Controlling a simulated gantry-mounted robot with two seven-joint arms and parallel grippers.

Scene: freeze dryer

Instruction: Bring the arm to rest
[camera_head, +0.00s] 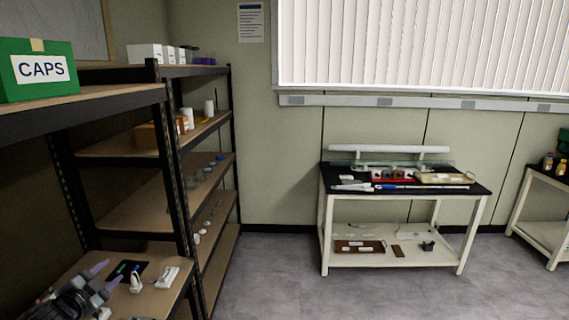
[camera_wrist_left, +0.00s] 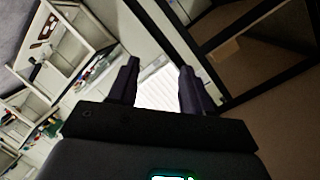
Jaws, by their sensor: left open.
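My left gripper (camera_head: 104,276) is at the lower left of the head view, above or beside the low shelf board (camera_head: 160,301). Its two fingers are apart with nothing between them. In the left wrist view the gripper (camera_wrist_left: 159,72) also shows open and empty, with the room tilted behind it. My right gripper is in neither view.
A black shelf rack (camera_head: 180,160) stands at the left, with a green CAPS box (camera_head: 37,69) on top. A white device (camera_head: 167,277) lies near the left gripper. A bench (camera_head: 400,215) stands by the far wall. Open grey floor (camera_head: 290,285) lies between.

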